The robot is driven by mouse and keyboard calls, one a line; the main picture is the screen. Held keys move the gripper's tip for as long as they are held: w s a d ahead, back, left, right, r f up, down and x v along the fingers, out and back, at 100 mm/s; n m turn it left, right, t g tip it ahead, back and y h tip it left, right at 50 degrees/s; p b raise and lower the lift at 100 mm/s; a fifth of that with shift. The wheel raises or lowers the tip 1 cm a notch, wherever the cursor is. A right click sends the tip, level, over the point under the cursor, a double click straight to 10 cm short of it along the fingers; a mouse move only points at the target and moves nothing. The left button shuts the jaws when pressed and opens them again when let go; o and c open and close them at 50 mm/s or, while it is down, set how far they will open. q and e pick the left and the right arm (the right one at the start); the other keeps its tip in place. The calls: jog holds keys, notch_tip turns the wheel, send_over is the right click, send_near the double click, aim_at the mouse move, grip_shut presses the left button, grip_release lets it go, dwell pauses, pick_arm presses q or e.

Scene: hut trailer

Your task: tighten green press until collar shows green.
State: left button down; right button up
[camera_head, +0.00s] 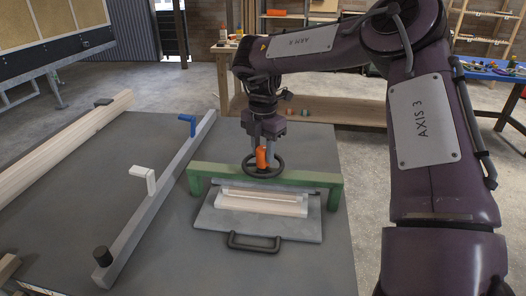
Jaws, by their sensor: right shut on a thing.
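The green press (328,180) is a green bridge-shaped frame on the grey table. A dark handwheel (263,169) sits at the middle of its top beam. An orange piece (262,158) stands up at the wheel. My right gripper (261,148) points down from above and is shut on the orange piece, over the wheel. Under the press, pale wooden strips (262,203) lie on a grey plate (215,222) with a dark handle at its front. I cannot make out a collar or its colour; the gripper and wheel cover that area. My left gripper is not in view.
A grey rail (160,190) with a blue lever (187,124), a white lever (145,178) and a black knob (102,256) lies left of the press. Wooden beams (62,145) lie farther left. The grey table (170,255) is bare between rail and press.

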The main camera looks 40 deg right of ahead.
jog(key=shift+w+m, duration=0.1)
jog(key=shift+m, duration=0.9)
jog(key=m+b, duration=0.1)
jog(key=m, duration=0.1)
jog(key=shift+d+m, duration=0.1)
jog(key=shift+m, duration=0.2)
jog(key=m+b, duration=0.1)
jog(key=m, duration=0.3)
jog(key=shift+m, duration=0.3)
jog(key=m+b, duration=0.1)
jog(key=m, duration=0.2)
jog(key=shift+m, duration=0.3)
jog(key=m+b, duration=0.1)
jog(key=m, duration=0.2)
jog(key=shift+b, duration=0.35)
jog(key=shift+r+m+b, duration=0.1)
jog(key=shift+m+b, duration=0.3)
jog(key=shift+m, duration=1)
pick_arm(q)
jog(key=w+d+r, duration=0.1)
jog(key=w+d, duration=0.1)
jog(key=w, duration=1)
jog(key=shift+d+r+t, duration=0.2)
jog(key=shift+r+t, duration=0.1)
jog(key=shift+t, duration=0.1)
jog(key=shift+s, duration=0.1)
pick_arm(e)
jog(key=o, duration=1)
jog(key=shift+c, duration=0.2)
